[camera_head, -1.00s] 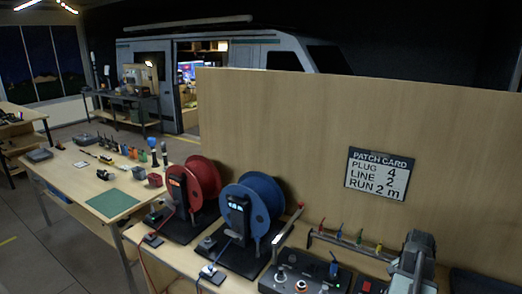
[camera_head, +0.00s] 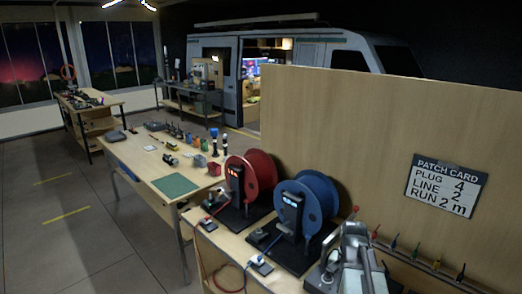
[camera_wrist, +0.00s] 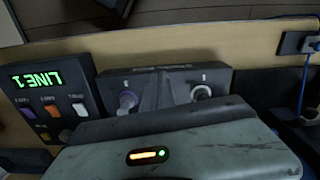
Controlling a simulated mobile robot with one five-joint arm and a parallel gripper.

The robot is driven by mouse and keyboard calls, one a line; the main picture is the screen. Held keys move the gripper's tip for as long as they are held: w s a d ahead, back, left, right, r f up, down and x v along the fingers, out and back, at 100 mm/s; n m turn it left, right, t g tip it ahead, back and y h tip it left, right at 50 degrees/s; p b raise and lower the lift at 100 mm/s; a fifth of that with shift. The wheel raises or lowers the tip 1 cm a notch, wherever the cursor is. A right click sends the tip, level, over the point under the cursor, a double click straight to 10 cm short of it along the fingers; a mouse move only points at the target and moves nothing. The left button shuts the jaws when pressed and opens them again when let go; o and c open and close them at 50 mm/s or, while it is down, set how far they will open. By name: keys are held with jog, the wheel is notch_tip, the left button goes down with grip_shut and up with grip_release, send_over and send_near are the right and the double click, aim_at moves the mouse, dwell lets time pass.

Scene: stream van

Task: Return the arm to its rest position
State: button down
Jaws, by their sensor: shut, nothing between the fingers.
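My arm (camera_head: 352,255) shows grey and folded at the bottom right of the head view, in front of the bench with the reels. It hides part of the bench behind it. In the wrist view, the worn grey housing with an orange light bar (camera_wrist: 150,155) fills the bottom. Beyond its dark edge, my gripper (camera_wrist: 163,88) shows as dark grey fingers close together, with nothing seen between them. It lies over a dark box with two knobs (camera_wrist: 205,93); I cannot tell whether it touches. The fingertips are not clear in the head view.
A red reel (camera_head: 262,176) and blue reel (camera_head: 322,200) stand on the bench. A wooden panel (camera_head: 340,120) with a patch card (camera_head: 445,188) rises behind. A unit reading LINE 1 (camera_wrist: 45,100) is at left in the wrist view. Open floor (camera_head: 60,235) lies left.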

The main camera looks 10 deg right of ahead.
jog(key=a+n, duration=0.9)
jog(key=a, duration=1.3)
jog(key=shift+s, duration=0.15)
